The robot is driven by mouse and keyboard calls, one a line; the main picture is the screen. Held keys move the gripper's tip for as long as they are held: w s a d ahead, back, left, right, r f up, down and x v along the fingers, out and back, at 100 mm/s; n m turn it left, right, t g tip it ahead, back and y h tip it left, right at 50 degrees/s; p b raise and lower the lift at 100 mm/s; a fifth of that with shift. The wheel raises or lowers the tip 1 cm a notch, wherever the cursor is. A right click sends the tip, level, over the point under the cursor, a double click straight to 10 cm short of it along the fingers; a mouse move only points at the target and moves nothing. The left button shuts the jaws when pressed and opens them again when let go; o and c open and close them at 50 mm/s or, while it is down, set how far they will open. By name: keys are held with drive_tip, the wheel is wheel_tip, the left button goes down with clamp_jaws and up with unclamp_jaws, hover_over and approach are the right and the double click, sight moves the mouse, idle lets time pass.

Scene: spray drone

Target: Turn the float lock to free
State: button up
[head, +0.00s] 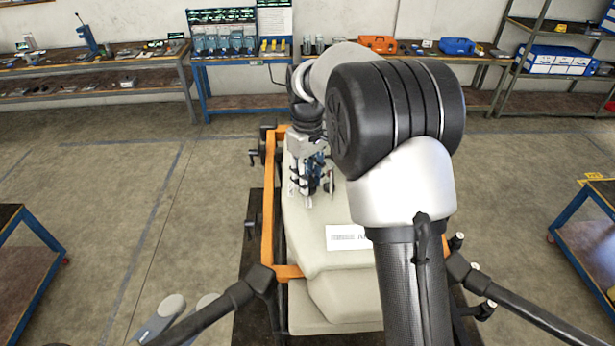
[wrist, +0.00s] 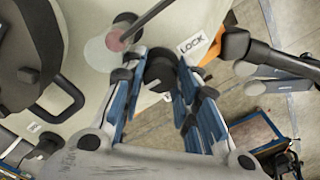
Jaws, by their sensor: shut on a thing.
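My gripper (head: 312,180) points down at the cream body (head: 305,240) of the spray drone, near its far end. In the wrist view, the blue fingers of my gripper (wrist: 161,62) are shut on a dark round knob (wrist: 160,76), which I take to be the float lock. A white label reading LOCK (wrist: 193,43) is beside it on the cream surface. The knob's pointing direction and lower part are hidden by the fingers.
An orange frame (head: 268,205) surrounds the body, with dark arms (head: 210,312) reaching outward. In the wrist view, a thin rod with a reddish disc (wrist: 116,41) lies close to the fingers, and a black handle (wrist: 62,105) is at the left. Workbenches (head: 95,60) line the back wall.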

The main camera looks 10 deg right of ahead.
drive_tip(key=o, duration=1.1)
drive_tip(key=shift+c, duration=0.2)
drive_tip(key=shift+r, duration=0.1)
wheel_tip(320, 180, up, 12)
